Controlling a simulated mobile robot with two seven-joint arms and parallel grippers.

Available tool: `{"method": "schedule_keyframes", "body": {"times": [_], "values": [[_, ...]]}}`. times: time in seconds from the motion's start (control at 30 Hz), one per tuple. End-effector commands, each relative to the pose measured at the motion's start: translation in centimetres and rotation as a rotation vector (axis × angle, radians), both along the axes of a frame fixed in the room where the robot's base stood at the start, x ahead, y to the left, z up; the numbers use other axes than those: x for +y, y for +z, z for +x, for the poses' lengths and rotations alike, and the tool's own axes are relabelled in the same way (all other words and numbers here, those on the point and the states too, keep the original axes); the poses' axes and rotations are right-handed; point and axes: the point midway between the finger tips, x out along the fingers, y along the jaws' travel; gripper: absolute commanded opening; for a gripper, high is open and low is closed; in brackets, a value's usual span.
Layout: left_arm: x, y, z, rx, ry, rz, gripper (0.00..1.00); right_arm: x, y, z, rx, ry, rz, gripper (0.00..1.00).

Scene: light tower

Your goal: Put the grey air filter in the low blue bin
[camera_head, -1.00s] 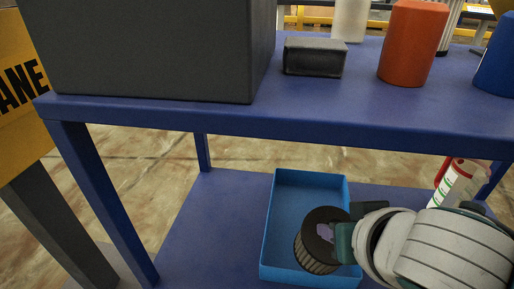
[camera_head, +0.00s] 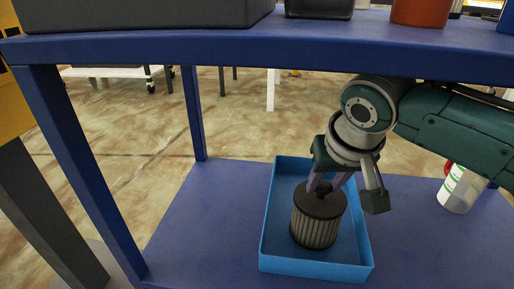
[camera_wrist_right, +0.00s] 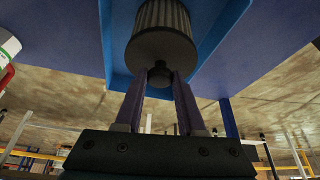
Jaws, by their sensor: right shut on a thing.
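The grey air filter (camera_head: 318,222) is a pleated cylinder with a dark cap and a small knob on top. It is upright, inside the outline of the low blue bin (camera_head: 268,225) on the lower shelf. Whether its base touches the bin floor I cannot tell. My right gripper (camera_head: 325,188) reaches down from above and is shut on the filter's knob. In the right wrist view, the two fingers close on the knob of the filter (camera_wrist_right: 161,42), with the bin (camera_wrist_right: 223,22) behind it. My left gripper is not in view.
The blue upper shelf (camera_head: 260,48) runs above my right arm, with a dark box (camera_head: 140,12) and an orange can (camera_head: 420,12) on it. A white bottle (camera_head: 459,188) stands at the right of the lower shelf (camera_head: 200,225). The lower shelf's left side is clear.

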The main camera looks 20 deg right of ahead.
Motion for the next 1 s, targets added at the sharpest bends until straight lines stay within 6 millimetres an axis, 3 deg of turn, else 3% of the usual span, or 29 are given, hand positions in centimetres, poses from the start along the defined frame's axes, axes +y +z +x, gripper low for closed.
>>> {"method": "schedule_keyframes", "body": {"times": [0.03,0.07,0.5,0.53,0.77,1.0], "values": [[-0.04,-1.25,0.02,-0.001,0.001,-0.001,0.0,0.02,-1.45,-0.1,0.0,0.001,-0.002,0.0],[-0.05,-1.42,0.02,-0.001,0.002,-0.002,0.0,0.03,-1.68,-0.13,-0.001,0.001,-0.002,0.0],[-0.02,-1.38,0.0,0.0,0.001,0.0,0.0,0.04,-1.9,-0.15,-0.005,0.0,-0.002,0.0],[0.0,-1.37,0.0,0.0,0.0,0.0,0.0,0.04,-1.93,-0.17,-0.003,0.001,-0.003,0.41],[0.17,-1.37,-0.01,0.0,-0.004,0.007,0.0,0.04,-1.9,-0.16,-0.004,0.001,-0.003,0.67],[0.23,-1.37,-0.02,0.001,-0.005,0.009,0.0,0.04,-1.87,-0.16,-0.004,0.001,-0.003,0.68]]}}
